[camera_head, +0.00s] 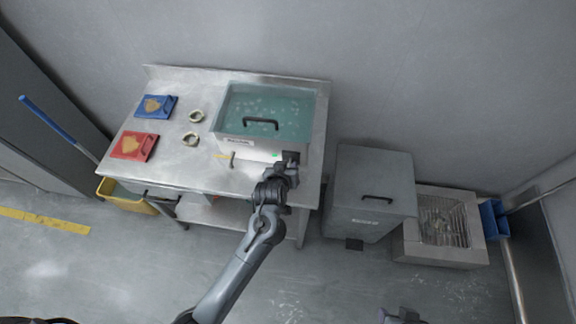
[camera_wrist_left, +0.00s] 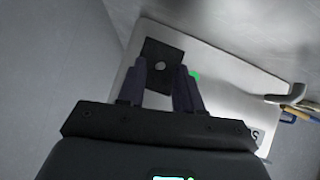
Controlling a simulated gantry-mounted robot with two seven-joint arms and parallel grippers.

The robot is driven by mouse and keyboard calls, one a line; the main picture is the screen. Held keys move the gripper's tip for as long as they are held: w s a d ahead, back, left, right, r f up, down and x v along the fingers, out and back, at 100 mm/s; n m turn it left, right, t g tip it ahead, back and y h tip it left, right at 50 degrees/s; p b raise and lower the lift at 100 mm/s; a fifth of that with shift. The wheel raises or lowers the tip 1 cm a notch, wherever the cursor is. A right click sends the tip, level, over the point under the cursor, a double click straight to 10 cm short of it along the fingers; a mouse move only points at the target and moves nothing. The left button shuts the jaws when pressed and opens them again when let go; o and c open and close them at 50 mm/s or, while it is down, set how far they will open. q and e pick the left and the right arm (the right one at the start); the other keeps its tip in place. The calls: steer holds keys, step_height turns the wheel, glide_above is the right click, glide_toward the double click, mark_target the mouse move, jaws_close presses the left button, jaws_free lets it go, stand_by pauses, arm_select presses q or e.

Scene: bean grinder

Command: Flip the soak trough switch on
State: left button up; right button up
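The soak trough (camera_head: 255,148) is a steel box on the bench, filled with greenish water and fitted with a dark handle. On its front right is the switch, a black plate (camera_head: 291,156); in the left wrist view the plate (camera_wrist_left: 163,52) has a pale round knob (camera_wrist_left: 160,66). A green light (camera_wrist_left: 196,74) glows beside it. My left gripper (camera_head: 287,168) is at the switch. In the left wrist view its fingers (camera_wrist_left: 162,88) are apart, with the plate visible beyond and between them; contact cannot be told. A part of my right arm (camera_head: 400,316) shows at the bottom edge; its fingers are unclear.
A tap (camera_head: 232,159) sticks out of the trough front, left of the switch. Blue (camera_head: 156,107) and red (camera_head: 134,146) trays and two small rings lie on the bench's left. A grey lidded bin (camera_head: 370,190) and a grated box (camera_head: 440,228) stand right.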

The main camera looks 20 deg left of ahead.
arm_select(q)
steer(key=p+v, duration=0.2)
steer(key=v, duration=0.8)
steer(key=s+a+f+m+g, duration=0.2)
steer(key=s+a+f, duration=0.4)
steer(key=s, duration=0.4)
steer(key=s+r+m+g+h+p, duration=0.15)
steer(key=s+r+m+g, duration=0.35)
steer(key=s, duration=0.6)
step_height(320, 180, up, 20)
steer(key=p, duration=2)
steer(key=shift+d+r+n, duration=0.2)
steer(key=shift+d+n, duration=0.1)
steer(key=shift+n, duration=0.1)
